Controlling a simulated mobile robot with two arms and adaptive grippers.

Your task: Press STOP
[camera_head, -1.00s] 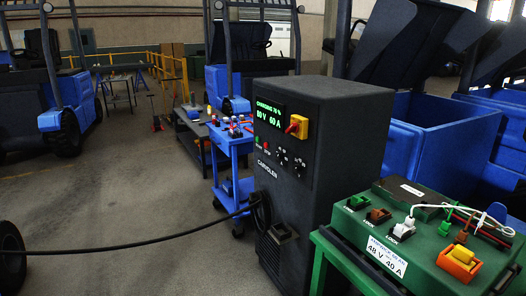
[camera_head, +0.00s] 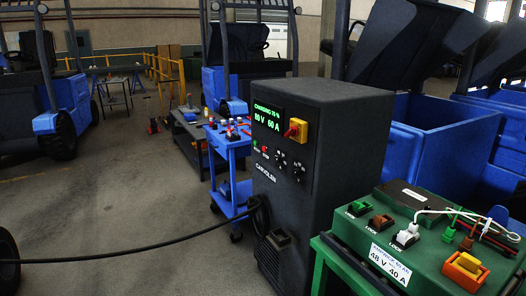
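A dark grey charger cabinet (camera_head: 345,150) stands in the middle of the camera_head view. Its green-lit display (camera_head: 266,116) reads charging, with a voltage and 60 A. Below the display are a small green button (camera_head: 255,143) and a small red button (camera_head: 264,149). Their labels are too small to read, so I cannot tell for sure which is STOP. A red and yellow rotary switch (camera_head: 295,130) sits to their right, with two black knobs (camera_head: 298,168) below it. Neither of my grippers shows in the view, and nothing touches the panel.
A black cable (camera_head: 140,243) runs from the charger across to the left. A green battery bench (camera_head: 350,232) with coloured connectors stands at front right. A blue trolley (camera_head: 233,150) stands behind the charger. Blue forklifts (camera_head: 60,100) stand around. The floor at left is mostly clear.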

